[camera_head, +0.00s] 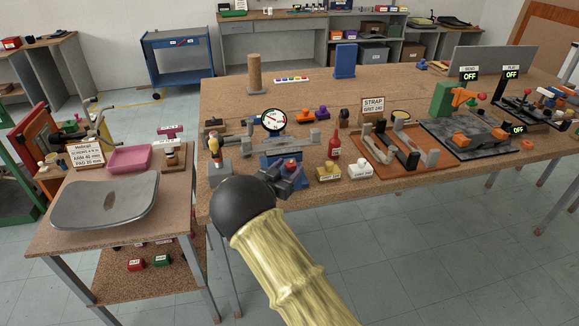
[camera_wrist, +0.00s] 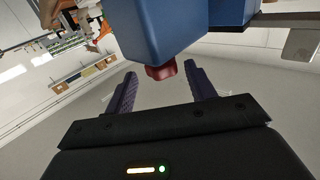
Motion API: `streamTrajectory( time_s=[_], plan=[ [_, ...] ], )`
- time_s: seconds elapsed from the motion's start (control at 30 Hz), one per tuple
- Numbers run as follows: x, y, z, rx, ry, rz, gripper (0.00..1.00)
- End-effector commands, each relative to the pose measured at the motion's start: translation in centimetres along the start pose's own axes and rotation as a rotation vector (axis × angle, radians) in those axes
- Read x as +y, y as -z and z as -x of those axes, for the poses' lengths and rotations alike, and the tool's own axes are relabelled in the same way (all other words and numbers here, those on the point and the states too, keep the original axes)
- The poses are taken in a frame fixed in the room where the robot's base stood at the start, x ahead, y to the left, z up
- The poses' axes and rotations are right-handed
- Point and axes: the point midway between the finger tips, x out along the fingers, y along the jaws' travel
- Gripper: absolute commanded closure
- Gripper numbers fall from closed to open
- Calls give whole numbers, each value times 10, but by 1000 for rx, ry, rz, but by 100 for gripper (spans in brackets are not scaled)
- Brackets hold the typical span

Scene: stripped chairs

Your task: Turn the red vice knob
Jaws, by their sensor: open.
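The red vice knob (camera_wrist: 161,72) shows in the wrist view at the underside or front of the blue vice body (camera_wrist: 165,30). My gripper (camera_wrist: 160,82) is open, with its two dark fingers on either side of the knob and gaps left between. The knob appears near fingertip level; I cannot tell if anything touches. In the head view the blue vice (camera_head: 270,161) sits at the workbench's front edge, with my gripper (camera_head: 287,178) just in front of it.
The vice holds a grey bar under a round dial gauge (camera_head: 274,121). A red bottle (camera_head: 334,145) and yellow and white blocks (camera_head: 360,170) stand to its right. A side table with a grey seat shell (camera_head: 105,200) is at left.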

Motion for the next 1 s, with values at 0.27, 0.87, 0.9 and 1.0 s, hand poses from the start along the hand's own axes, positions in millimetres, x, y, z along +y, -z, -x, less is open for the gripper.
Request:
streamTrajectory(
  time_s=[0.27, 0.87, 0.9, 1.0],
  plan=[
    [-3, -1, 59, 0, 7, 0, 45],
    [2, 0, 148, 1, -4, 1, 45],
    [3, 0, 148, 1, -5, 1, 45],
    [3, 0, 148, 1, -6, 1, 45]
  ],
)
